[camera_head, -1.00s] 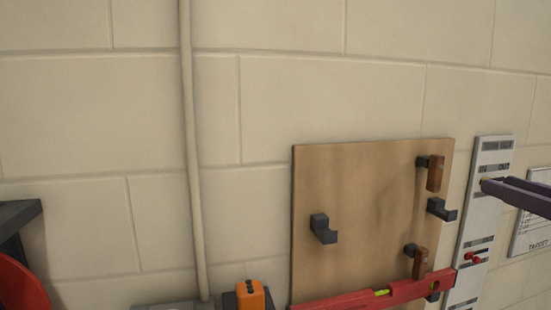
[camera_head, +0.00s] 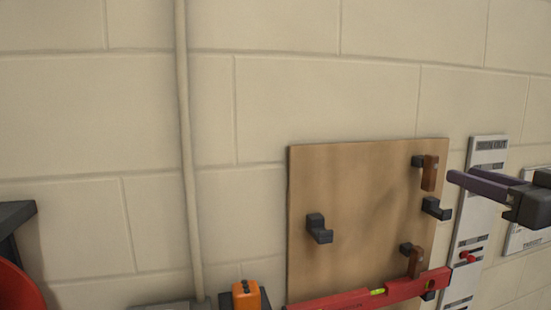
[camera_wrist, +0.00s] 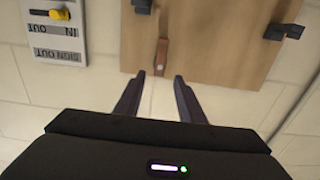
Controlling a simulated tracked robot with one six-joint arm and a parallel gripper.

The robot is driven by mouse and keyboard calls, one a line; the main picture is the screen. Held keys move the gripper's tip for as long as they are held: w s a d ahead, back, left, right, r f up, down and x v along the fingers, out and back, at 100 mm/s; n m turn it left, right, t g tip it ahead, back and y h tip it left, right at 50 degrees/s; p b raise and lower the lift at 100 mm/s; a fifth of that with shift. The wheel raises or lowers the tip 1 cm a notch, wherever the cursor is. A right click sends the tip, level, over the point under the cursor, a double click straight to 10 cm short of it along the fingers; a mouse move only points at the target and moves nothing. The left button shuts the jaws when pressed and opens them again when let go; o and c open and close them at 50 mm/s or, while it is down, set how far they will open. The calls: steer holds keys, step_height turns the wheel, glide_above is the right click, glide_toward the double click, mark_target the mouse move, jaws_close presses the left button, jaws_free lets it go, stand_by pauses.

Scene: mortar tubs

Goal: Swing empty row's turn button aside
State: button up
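The wooden board (camera_head: 360,190) hangs on the block wall. Its upper row has two dark hooks, left (camera_head: 319,228) and right (camera_head: 436,208), with nothing on them. The brown turn button (camera_head: 431,172) of this empty row hangs upright above the right hook; it also shows in the wrist view (camera_wrist: 161,54). My gripper (camera_head: 456,177) is just right of this button in the head view. In the wrist view my gripper (camera_wrist: 160,77) has its fingers spread with nothing between them, and the button is just beyond, between the fingertip lines. Contact is not visible.
A red spirit level (camera_head: 400,290) lies along the lower row, with a second brown turn button (camera_head: 415,262) above it. A white sign-out board (camera_head: 487,195) with a red peg is close on the right. An orange tool (camera_head: 247,296) and a pipe (camera_head: 190,150) are at left.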

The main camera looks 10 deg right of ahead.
mark_target(436, 166)
steer(key=shift+w+a, duration=0.1)
steer(key=shift+w, duration=3.85)
jaws_close()
